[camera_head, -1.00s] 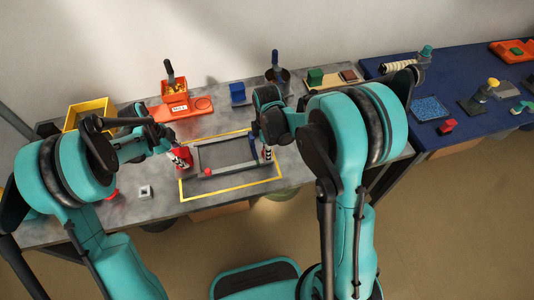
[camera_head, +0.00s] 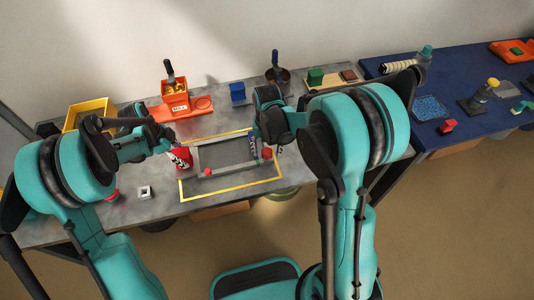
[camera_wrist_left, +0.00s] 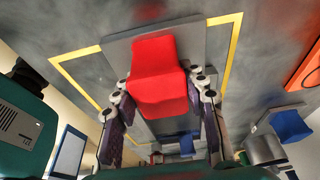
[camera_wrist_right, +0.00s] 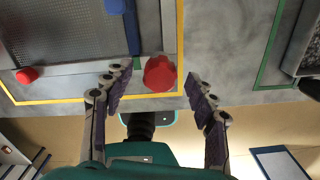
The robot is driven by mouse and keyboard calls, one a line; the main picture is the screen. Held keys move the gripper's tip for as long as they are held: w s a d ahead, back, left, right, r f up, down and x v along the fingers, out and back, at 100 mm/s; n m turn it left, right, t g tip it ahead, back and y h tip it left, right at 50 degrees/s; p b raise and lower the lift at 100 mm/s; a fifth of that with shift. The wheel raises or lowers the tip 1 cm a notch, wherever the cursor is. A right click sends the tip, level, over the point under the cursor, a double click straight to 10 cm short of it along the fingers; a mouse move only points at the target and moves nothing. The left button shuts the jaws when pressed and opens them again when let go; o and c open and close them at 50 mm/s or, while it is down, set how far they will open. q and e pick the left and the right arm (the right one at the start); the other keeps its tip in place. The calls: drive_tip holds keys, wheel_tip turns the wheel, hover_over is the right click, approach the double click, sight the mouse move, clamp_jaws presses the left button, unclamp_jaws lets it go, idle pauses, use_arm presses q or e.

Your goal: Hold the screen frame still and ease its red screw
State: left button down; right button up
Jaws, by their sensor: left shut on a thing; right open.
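The grey screen frame (camera_head: 228,170) lies flat inside a yellow outline on the grey table. My left gripper (camera_head: 180,157) is shut on a red block-shaped grip at the frame's left side; the red grip (camera_wrist_left: 160,78) fills the space between its fingers in the left wrist view. A round red screw head (camera_head: 267,153) sits at the frame's right near corner. My right gripper (camera_wrist_right: 155,85) is open, with its fingers on either side of the red screw head (camera_wrist_right: 160,73) and apart from it. A smaller red knob (camera_head: 207,172) is on the frame's near edge.
A blue bar (camera_wrist_right: 131,30) lies along the frame's right side. Behind stand a yellow bin (camera_head: 88,110), an orange box with a scoop (camera_head: 174,92) and a blue block (camera_head: 237,92). A small white square piece (camera_head: 145,192) lies at the front left.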

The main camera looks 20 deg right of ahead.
sight(267, 151)
use_arm(q)
drive_tip(key=c, duration=0.8)
unclamp_jaws()
use_arm(e)
wheel_tip(267, 151, up, 12)
drive_tip(key=shift+f, duration=0.15)
use_arm(q)
drive_tip(key=shift+v, duration=3.8)
drive_tip(key=v, duration=1.2)
